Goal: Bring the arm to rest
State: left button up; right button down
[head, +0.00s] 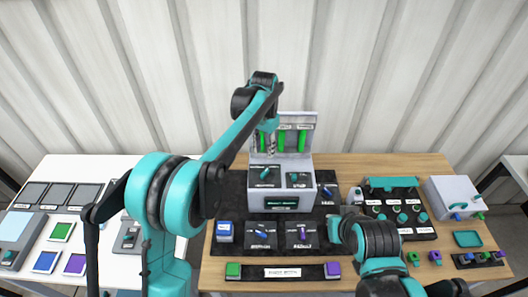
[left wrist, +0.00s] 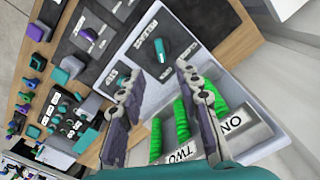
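My left gripper (head: 268,142) hangs fingers down in front of the upper part of a grey manifold unit (head: 281,204). The left wrist view shows its two fingers (left wrist: 158,74) spread apart with nothing between them. Green tubes (head: 302,140) stand upright at the unit's back; they show beyond the fingers in the left wrist view (left wrist: 181,118). A dark panel with a teal knob (left wrist: 163,48) lies near the fingertips. I cannot tell whether the fingers touch anything.
The wooden table (head: 410,163) also holds a teal rack (head: 391,183), a light grey box (head: 453,192) and a front strip with green and purple blocks (head: 283,271). A white table (head: 88,166) with coloured trays stands at left. A corrugated wall (head: 400,70) is behind.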

dwell(0.3)
pick_arm(q)
jog(key=s+a+r+n+t+b, duration=0.2)
jog(key=s+a+b, duration=0.3)
jog(key=s+a, duration=0.25)
jog(key=s+a+f+n+t+b, duration=0.2)
jog(key=s+a+f+b, duration=0.2)
jog(key=s, duration=0.6)
jog(key=s+a+f+n+t+b, duration=0.3)
jog(key=s+a+f, duration=0.3)
jog(key=s+f, duration=0.3)
jog(key=shift+s+b, duration=0.6)
jog(key=shift+b, duration=0.2)
